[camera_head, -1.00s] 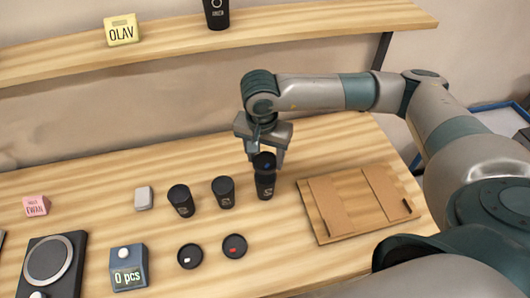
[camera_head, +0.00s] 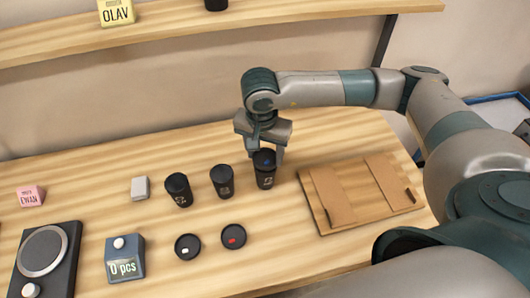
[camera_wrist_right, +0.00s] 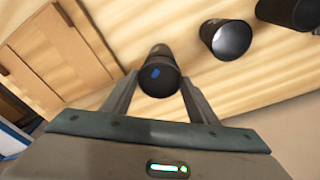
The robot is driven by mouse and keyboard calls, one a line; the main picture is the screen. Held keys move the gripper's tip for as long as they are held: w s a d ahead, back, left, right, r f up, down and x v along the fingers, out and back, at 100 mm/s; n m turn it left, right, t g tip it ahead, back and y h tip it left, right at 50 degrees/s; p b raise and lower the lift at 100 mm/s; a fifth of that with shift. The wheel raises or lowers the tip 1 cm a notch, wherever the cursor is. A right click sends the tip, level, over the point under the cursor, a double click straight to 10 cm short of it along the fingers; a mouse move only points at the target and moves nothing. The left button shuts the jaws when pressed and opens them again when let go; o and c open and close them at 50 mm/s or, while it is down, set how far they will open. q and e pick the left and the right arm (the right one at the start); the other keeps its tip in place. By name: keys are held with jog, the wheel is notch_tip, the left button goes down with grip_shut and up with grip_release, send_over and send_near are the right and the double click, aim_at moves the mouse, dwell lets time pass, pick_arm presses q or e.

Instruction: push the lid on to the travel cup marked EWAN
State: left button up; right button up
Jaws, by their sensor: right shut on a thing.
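A black lid with a blue mark (camera_head: 264,157) is between the fingers of my right gripper (camera_head: 265,152), which is shut on it. The lid sits at the mouth of the rightmost black cup (camera_head: 265,180), which stands upright; I cannot tell whether it is pressed fully down. In the right wrist view the lid (camera_wrist_right: 158,79) is between the two fingertips (camera_wrist_right: 158,84). The mark on this cup is too small to read. A pink block marked EWAN (camera_head: 31,196) is at the table's far left. My left gripper is not in view.
Two open black cups, a middle one (camera_head: 222,182) and a left one (camera_head: 178,190), stand left of the gripper. Lids with white (camera_head: 187,247) and red (camera_head: 233,237) marks lie in front. A brown board (camera_head: 335,205) is right; a counter (camera_head: 125,257) and scale (camera_head: 45,252) are left.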

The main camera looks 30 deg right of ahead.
jog(key=b, duration=0.2)
jog(key=shift+f+b, duration=0.1)
jog(key=shift+b, duration=0.25)
dwell(2.8)
jog(key=shift+s+d+f+b, duration=0.15)
jog(key=shift+d+f+b, duration=0.25)
jog(key=shift+b, duration=0.3)
jog(key=o, duration=1.6)
jog(key=shift+r, duration=0.15)
jog(key=shift+a+r+p, duration=0.25)
jog(key=shift+r+p, duration=0.15)
jog(key=shift+r, duration=0.9)
jog(key=shift+a+r+p, duration=0.2)
jog(key=shift+r+p, duration=0.2)
jog(key=shift+r, duration=0.9)
jog(key=shift+r+p, duration=0.35)
jog(key=shift+r, duration=0.75)
jog(key=shift+c, duration=0.7)
